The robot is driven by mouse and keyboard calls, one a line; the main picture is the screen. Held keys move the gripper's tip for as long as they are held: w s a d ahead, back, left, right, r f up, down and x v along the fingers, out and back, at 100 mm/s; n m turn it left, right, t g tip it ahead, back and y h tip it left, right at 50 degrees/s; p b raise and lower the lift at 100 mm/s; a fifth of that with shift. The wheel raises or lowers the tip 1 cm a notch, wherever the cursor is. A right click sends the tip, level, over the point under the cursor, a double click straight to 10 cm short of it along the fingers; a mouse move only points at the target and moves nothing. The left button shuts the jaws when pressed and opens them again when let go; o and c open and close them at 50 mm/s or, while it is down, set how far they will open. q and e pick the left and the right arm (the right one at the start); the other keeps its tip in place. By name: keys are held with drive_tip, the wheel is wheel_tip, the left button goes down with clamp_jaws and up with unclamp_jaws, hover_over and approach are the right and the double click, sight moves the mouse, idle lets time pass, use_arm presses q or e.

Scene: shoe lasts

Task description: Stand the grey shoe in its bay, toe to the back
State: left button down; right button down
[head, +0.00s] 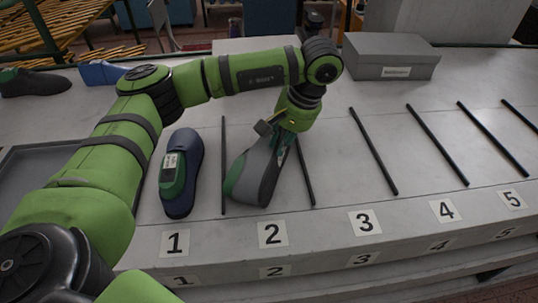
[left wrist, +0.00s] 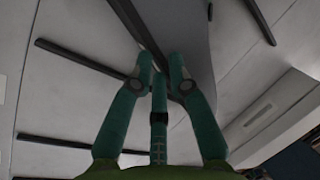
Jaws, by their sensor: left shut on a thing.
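The grey shoe (head: 258,178), with green at its lower end, is at bay 2 in the head view, between two black divider rods. It slants, its upper part leaning right towards the right-hand rod; I cannot tell if it touches the bay floor. My left gripper (head: 272,125) is shut on its upper end from above. In the left wrist view the teal fingers of that gripper (left wrist: 160,68) close by a grey surface of the shoe (left wrist: 190,35). The number 2 label (head: 272,234) is on the front edge below it. My right gripper is not in view.
A blue shoe (head: 181,172) with a green patch stands in bay 1. Bays 3, 4 and 5 look empty between black rods (head: 373,151). A grey box (head: 390,56) is at the back right. A grey tray (head: 45,165) and a dark shoe (head: 34,82) are left.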

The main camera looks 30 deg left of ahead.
use_arm(q)
drive_tip(key=shift+a+f, duration=0.1)
drive_tip(key=shift+f, duration=0.2)
drive_tip(key=shift+w+a+r+b, duration=0.1)
drive_tip(key=shift+w+r+b, duration=0.1)
drive_tip(key=shift+r, duration=0.15)
drive_tip(key=shift+w+a+r+b, duration=0.1)
drive_tip(key=shift+r+b, duration=0.1)
drive_tip(key=shift+r, duration=0.1)
drive_tip(key=v, duration=0.3)
drive_tip(key=shift+s+r, duration=0.1)
drive_tip(key=d+r, duration=0.6)
drive_tip(key=d, duration=0.5)
drive_tip(key=shift+w+r+b, duration=0.25)
drive_tip(key=shift+w+b, duration=0.05)
drive_tip(key=shift+b, duration=0.05)
